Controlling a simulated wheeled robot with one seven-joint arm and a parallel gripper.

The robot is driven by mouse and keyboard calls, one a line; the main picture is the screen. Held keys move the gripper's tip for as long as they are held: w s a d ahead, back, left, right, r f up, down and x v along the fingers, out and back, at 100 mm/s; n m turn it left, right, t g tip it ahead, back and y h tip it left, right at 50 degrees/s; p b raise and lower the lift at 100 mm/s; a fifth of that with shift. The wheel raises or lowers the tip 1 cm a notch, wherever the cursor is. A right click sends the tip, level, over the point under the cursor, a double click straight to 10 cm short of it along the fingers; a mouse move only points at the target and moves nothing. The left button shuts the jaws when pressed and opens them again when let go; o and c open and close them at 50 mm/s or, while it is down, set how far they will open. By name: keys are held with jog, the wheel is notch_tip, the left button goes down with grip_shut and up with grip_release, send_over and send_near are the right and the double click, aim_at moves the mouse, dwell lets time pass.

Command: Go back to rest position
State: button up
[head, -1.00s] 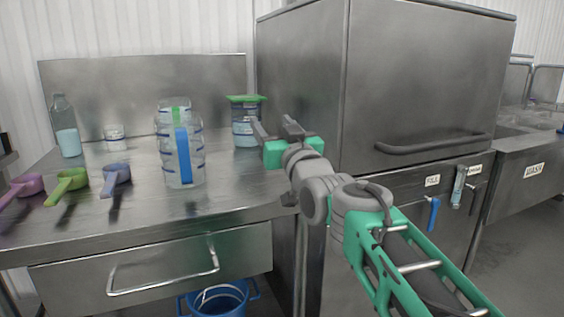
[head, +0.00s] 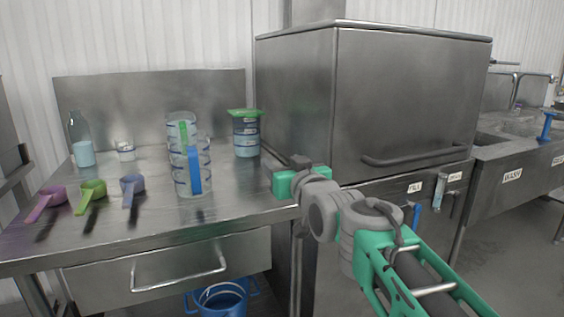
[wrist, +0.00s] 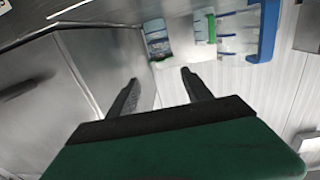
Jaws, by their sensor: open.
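My gripper (head: 285,164) is at the right end of the steel table, in front of the big steel machine. In the wrist view its two dark fingers (wrist: 158,88) stand apart with nothing between them. A green-lidded container (head: 246,135) stands at the back right of the table, behind and left of my gripper, apart from it. It also shows in the wrist view (wrist: 158,42).
The steel table (head: 180,230) also holds a bottle (head: 82,140), a small cup (head: 125,150) and pink (head: 48,198), green (head: 92,190) and blue (head: 132,186) scoops. The machine (head: 400,95) stands close at right. A blue bucket (head: 222,300) is below.

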jog(key=s+d+f+m+g+h+p, duration=0.1)
jog(key=s+d+g+p, duration=0.3)
jog(key=s+p, duration=0.5)
jog(key=s+d+f+m+g+h+p, duration=0.1)
jog(key=s+d+f+g+h+p, duration=0.1)
jog(key=s+d+g+p, duration=0.3)
jog(key=s+d+f+m+g+h+p, duration=0.1)
jog(key=s+d+g+p, duration=0.3)
jog(key=s+p, duration=0.9)
jog(key=shift+d+f+m+h+p, duration=0.3)
jog(key=shift+d+h+p, duration=0.1)
jog(key=shift+d+h, duration=0.55)
